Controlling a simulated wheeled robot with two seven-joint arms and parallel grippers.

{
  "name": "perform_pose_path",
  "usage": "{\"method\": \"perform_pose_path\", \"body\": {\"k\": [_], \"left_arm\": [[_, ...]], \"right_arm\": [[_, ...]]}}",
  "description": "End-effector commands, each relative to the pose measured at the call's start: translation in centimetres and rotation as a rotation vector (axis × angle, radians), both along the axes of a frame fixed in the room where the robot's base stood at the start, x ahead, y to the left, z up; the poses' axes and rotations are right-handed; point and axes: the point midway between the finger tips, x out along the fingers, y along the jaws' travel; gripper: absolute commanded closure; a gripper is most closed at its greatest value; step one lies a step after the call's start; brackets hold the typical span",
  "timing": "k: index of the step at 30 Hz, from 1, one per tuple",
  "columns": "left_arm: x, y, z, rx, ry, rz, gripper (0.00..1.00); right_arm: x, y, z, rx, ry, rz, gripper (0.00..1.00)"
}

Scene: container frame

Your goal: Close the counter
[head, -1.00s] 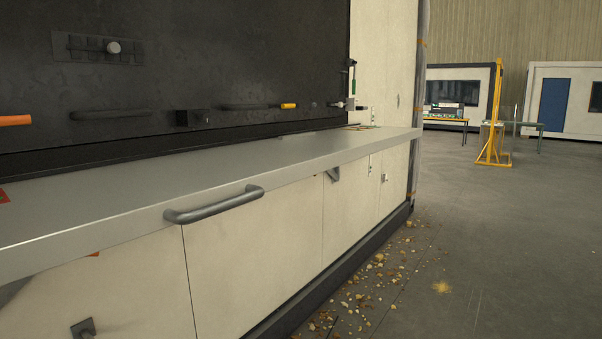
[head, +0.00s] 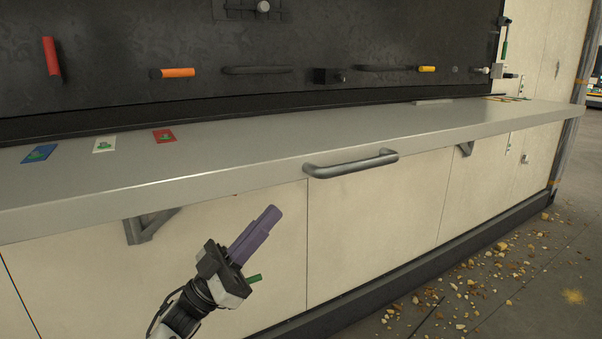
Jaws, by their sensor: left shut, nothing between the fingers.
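The counter (head: 240,160) is a long grey fold-out shelf that stands out level from the container wall. A dark grey bar handle (head: 350,164) is fixed to its front edge near the middle. My left gripper (head: 268,217) has purple fingers and is shut and empty. It is in front of the cream lower wall, below the counter's edge and to the lower left of the handle, apart from both. My right gripper does not show in the head view.
Dark brackets (head: 148,225) show under the counter. Blue, white and red cards (head: 164,136) lie on its top. A dark panel (head: 200,45) with orange and red grips stands behind it. Rubble (head: 470,292) is scattered on the floor at right.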

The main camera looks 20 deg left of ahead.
Motion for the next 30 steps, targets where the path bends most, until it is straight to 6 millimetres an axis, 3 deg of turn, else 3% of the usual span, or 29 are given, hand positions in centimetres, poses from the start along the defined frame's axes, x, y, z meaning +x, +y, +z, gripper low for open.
{"method": "perform_pose_path", "body": {"k": [7, 18, 30], "left_arm": [[0.4, -0.6, 2.7, 0.005, -0.044, -0.039, 1.00], [3.9, -3.8, 7.1, 0.004, -0.041, -0.037, 1.00], [4.9, -4.8, 8.2, 0.006, -0.038, -0.036, 1.00]], "right_arm": [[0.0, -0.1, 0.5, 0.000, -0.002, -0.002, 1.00], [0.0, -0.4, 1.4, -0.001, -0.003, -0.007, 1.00], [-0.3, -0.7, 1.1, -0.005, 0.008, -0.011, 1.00]]}}
